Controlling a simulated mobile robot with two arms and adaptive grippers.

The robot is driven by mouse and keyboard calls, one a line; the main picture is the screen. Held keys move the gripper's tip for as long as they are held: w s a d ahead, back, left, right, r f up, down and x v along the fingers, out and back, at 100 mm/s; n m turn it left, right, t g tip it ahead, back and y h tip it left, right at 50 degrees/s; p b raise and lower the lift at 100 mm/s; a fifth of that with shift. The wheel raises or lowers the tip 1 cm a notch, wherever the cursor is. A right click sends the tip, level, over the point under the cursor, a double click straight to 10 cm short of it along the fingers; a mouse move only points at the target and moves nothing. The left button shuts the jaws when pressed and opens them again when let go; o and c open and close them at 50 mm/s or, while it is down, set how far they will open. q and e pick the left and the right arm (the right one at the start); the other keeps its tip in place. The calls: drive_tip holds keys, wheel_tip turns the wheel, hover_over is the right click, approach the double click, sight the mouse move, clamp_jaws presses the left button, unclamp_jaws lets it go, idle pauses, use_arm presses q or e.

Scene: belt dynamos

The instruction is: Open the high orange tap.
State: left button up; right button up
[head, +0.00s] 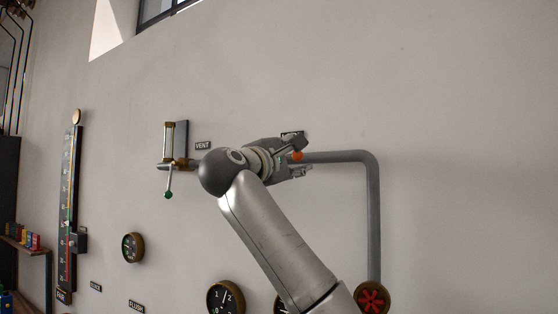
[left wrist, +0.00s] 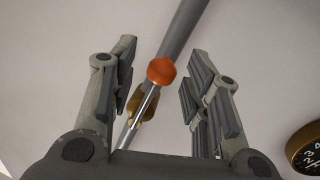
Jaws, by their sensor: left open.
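The high orange tap shows as an orange knob (head: 297,155) at my left gripper, high on the wall. In the left wrist view, the orange knob (left wrist: 160,71) caps a thin metal lever (left wrist: 146,102). A brass part (left wrist: 137,108) shows beside the lever. My left gripper (head: 301,158) is open, with its fingers above and below the knob in the head view. In the left wrist view, the knob lies between the two open fingers (left wrist: 164,62), with gaps on both sides. My arm and gripper hide much of the tap body. My right gripper is not in view.
A grey pipe (head: 374,215) runs right from the tap and bends down to a red handwheel (head: 373,298). A green-tipped lever (head: 168,182) hangs under a sight glass (head: 175,140) at left. Gauges (head: 226,297) sit low. The upper right wall is bare.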

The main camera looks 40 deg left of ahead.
use_arm(q)
drive_tip(key=v, duration=1)
drive_tip(key=shift+s, duration=0.35)
drive_tip(key=shift+f, duration=0.1)
